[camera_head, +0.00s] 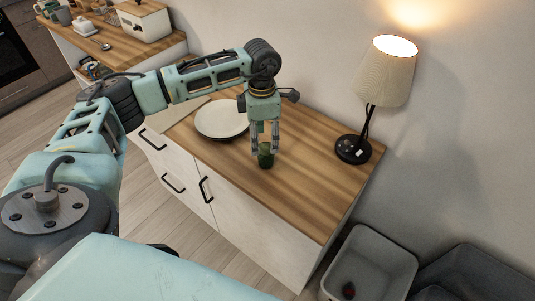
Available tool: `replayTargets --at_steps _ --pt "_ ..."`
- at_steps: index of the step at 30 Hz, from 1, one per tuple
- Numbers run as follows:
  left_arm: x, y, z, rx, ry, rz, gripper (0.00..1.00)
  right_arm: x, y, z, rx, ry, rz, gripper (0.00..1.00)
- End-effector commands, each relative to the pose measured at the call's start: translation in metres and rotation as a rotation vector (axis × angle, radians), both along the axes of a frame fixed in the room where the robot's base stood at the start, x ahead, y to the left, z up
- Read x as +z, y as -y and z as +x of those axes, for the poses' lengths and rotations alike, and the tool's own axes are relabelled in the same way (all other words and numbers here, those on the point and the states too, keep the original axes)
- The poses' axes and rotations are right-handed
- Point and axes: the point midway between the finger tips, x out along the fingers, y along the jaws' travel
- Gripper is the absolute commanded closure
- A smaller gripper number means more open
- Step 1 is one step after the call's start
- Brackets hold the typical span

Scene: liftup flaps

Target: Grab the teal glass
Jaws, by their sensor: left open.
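A small dark green-teal glass (265,158) stands on the wooden cabinet top (312,190). My left gripper (265,150) points down over it, with its fingers on either side of the glass's upper part. The fingers are open, and I cannot tell whether they touch the glass. They hide part of it. My right gripper is not in view.
A white plate (218,120) lies left of the glass. A lamp (386,75) with a black base stands to the right. Grey bins (370,262) stand on the floor at lower right. Another counter (115,50) with a bread box (143,20) is at upper left.

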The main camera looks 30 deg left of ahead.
Motion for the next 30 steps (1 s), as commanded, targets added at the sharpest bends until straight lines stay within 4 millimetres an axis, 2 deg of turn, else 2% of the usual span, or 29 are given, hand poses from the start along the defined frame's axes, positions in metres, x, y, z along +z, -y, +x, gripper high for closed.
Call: replayTargets --at_steps 4,9,17,30 --pt "-0.020 0.009 -0.002 -0.001 -0.005 -0.002 0.43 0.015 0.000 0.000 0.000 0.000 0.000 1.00" --pt "-0.041 0.009 -0.001 0.000 -0.002 -0.002 0.43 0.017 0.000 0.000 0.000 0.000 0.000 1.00" --pt "-0.045 0.009 -0.001 -0.001 0.001 -0.004 0.43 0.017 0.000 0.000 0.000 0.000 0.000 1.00" --pt "-0.045 0.009 -0.001 0.000 0.001 -0.004 0.80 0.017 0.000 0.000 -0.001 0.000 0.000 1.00"
